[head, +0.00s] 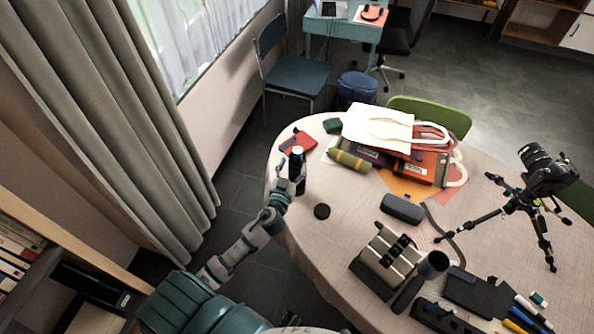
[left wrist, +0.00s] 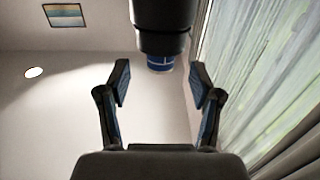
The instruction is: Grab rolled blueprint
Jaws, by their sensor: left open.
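An upright dark cylinder (head: 298,161) with a pale top stands near the left edge of the round table (head: 330,262). My left gripper (head: 290,179) is open right beside it, and its fingers overlap the cylinder's lower part in the head view. In the left wrist view, a dark cylinder (left wrist: 160,28) with a blue, white-lined end lies beyond the open fingertips (left wrist: 160,76), with nothing visible between them. I cannot tell surely whether this cylinder is the rolled blueprint. My right gripper is not in view.
A small black disc (head: 322,211) lies near the cylinder. A red item (head: 298,143), a green-and-red roll (head: 349,160) and a tote bag (head: 378,129) lie behind. A metal-sided device (head: 385,257), a dark case (head: 402,208) and a camera tripod (head: 541,184) stand farther right.

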